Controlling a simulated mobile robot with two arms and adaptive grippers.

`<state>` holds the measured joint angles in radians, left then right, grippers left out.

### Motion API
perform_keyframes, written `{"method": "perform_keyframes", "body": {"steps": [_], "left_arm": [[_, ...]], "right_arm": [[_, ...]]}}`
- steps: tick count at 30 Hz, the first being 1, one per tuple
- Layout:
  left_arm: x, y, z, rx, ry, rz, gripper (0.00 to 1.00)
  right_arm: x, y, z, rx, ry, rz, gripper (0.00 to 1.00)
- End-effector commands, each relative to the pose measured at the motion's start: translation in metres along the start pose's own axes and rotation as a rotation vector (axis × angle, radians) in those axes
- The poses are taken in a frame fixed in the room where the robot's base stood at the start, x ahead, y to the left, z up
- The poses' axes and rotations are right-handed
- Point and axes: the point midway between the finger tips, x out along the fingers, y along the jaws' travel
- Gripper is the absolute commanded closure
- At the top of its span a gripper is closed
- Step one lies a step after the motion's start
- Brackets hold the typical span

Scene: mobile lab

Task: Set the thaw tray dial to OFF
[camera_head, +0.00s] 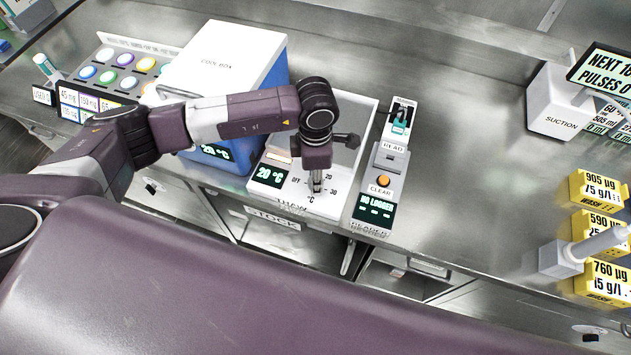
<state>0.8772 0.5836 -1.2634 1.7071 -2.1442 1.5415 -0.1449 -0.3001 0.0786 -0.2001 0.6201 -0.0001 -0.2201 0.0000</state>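The thaw tray (345,150) is a white unit with a front panel. Its display (269,175) reads 20 °C. Around the dial's place the markings OFF, 20 and 30 show. The dial itself is mostly hidden by my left gripper (316,188), so I cannot tell where its pointer stands. My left arm comes in from the left, and the gripper points down over the dial at the panel. Its fingers look close together at the dial, but whether they touch or grip it is unclear. My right gripper is not in view.
A blue and white cool box (225,62) stands close left of the tray. A reader (374,212) showing NO LOGGER stands close right. Colored caps (125,58) are farther left. A suction unit (558,101) and yellow wash blocks (598,188) are at right. Bare counter (470,150) lies between.

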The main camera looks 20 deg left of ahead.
Motion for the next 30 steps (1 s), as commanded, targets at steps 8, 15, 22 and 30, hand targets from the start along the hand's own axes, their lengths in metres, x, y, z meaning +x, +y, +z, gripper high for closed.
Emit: {"method": "perform_keyframes", "body": {"steps": [8, 15, 22, 30], "left_arm": [[0.003, 0.001, 0.000, -0.262, -0.002, 0.003, 0.96], [0.002, 0.001, 0.000, -0.489, -0.003, 0.002, 0.96], [0.001, 0.001, 0.000, -0.691, -0.003, 0.003, 0.96], [0.000, 0.001, 0.001, -0.866, -0.003, 0.002, 0.96]], "right_arm": [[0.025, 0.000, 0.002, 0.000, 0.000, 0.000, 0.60], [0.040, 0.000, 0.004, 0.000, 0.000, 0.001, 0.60], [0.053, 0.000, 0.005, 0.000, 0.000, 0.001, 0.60], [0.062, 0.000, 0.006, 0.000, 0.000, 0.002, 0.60]]}}
